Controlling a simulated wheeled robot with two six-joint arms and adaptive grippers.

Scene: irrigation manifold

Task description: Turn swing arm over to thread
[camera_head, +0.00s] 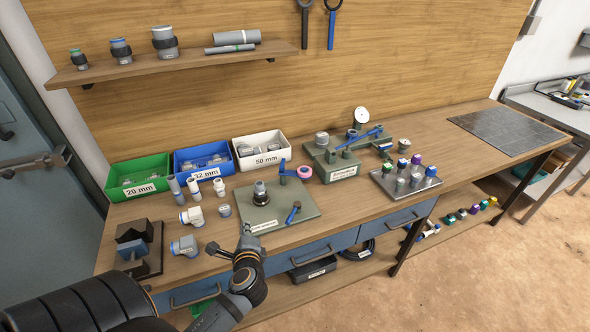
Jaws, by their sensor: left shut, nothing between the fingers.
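A blue swing arm (290,173) stands on a post at the back of a grey-green plate (285,221). It points right, with a pink ring (304,172) at its outer end, away from the fitting. A grey and dark upright fitting (261,193), which seems to carry the thread, stands on the left half of the plate; the thread itself is too small to make out. A short blue-handled part (293,212) is at the plate's right front. My left gripper (247,232) is shut and empty near the plate's front left corner, apart from the swing arm. My right gripper is out of view.
Green (137,178), blue (203,158) and white (262,149) bins line the back. Loose pipe fittings (192,215) stand left of the plate. A second fixture (335,165) and a tray of coloured-top parts (404,184) stand to the right. The bench beyond is partly clear.

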